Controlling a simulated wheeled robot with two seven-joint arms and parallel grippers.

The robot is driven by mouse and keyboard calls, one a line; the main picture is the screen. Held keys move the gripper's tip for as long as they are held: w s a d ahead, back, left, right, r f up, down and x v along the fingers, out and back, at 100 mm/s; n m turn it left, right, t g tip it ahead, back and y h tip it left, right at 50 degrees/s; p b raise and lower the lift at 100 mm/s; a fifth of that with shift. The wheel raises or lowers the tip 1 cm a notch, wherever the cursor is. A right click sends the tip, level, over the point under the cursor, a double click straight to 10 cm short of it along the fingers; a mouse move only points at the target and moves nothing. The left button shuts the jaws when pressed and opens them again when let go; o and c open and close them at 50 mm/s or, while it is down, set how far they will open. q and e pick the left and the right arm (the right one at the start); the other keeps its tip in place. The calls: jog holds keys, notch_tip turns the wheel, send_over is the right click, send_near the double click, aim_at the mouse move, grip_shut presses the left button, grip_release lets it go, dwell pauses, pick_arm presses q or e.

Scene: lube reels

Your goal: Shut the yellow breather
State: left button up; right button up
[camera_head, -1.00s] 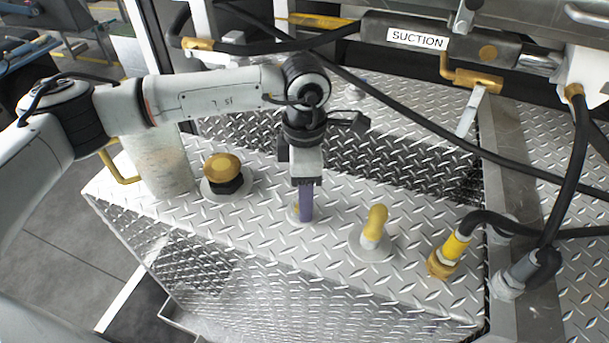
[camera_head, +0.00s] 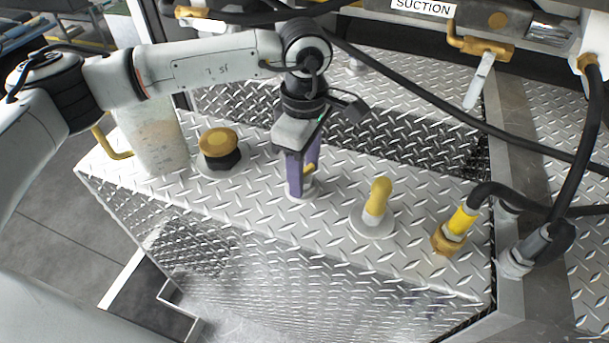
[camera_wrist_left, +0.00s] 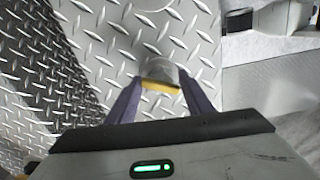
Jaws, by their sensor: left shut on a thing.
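My left gripper (camera_head: 302,172) points down at the diamond-plate top (camera_head: 335,215), its two purple fingers on either side of a yellow-topped breather (camera_head: 309,168). It is shut on this piece, whose pale round base (camera_head: 301,193) shows just below the fingers. In the left wrist view the fingers flank the yellow part (camera_wrist_left: 160,86) and a grey cylindrical part (camera_wrist_left: 160,70). The fingers hide much of the breather in the head view. A similar yellow-topped fitting (camera_head: 379,195) stands to the right on a round flange, apart from the gripper. My right gripper is not in view.
A yellow-banded hose fitting (camera_head: 455,228) stands to the right. Black hoses (camera_head: 430,95) cross behind, below the SUCTION label (camera_head: 424,8).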

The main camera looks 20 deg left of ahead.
pick_arm(q)
jog(key=shift+m, duration=0.4)
jog(key=m+b, duration=0.2)
jog(key=m, duration=0.1)
jog(key=shift+f, duration=0.2)
jog(key=shift+m+b, duration=0.4)
jog(key=shift+m, duration=0.3)
jog(key=shift+r+m, duration=0.1)
jog(key=shift+m, duration=0.5)
jog(key=shift+r+m, duration=0.15)
jog(key=shift+m, duration=0.25)
jog(key=shift+b, duration=0.3)
